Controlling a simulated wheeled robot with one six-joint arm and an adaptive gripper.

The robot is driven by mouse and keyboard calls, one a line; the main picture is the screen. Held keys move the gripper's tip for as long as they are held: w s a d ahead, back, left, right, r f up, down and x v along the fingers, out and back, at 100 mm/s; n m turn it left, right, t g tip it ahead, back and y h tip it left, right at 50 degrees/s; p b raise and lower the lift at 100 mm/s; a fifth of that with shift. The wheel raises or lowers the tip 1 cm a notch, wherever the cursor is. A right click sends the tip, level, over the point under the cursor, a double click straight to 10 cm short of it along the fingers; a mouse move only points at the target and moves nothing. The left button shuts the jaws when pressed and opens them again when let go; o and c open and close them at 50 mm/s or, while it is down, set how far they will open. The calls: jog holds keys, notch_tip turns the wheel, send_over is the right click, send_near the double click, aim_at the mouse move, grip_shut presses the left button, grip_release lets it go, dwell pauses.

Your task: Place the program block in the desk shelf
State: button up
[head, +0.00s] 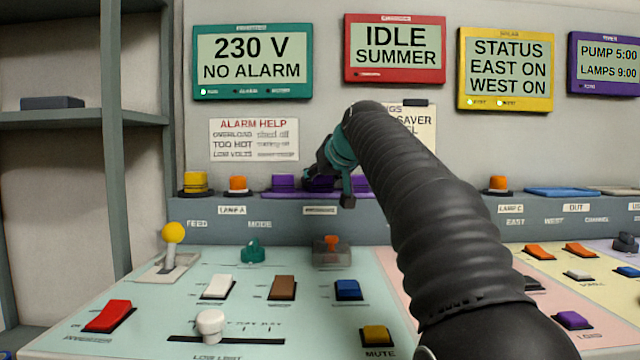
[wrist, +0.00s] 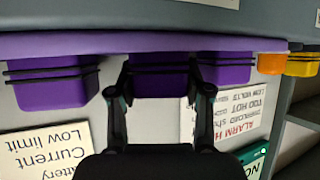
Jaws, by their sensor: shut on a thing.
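Several purple blocks stand in a row on a purple strip (head: 268,195) along the grey ledge behind the sloping control desk. The left block (head: 283,183) is free. The middle block (head: 319,184) is partly hidden by my gripper (head: 326,187). In the wrist view my gripper (wrist: 161,85) has one finger on each side of the middle block (wrist: 160,82), shut on it. That block appears still against the purple strip (wrist: 200,41), between two other purple blocks (wrist: 50,90) (wrist: 224,72). Which one is the program block, I cannot read. No shelf marked as the desk shelf shows.
A grey shelf unit (head: 60,118) with a dark box (head: 52,103) stands at the left. A yellow-knobbed lever (head: 173,234) and several switches rise from the desk. My arm hides the desk's middle right.

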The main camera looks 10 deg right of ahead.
jog(key=o, duration=0.9)
jog(key=shift+f, duration=0.1)
jog(key=shift+s+r, duration=0.1)
jog(key=shift+r, duration=0.15)
jog(key=v, duration=1.1)
jog(key=shift+s+d+r, duration=0.1)
jog(key=shift+s, duration=0.25)
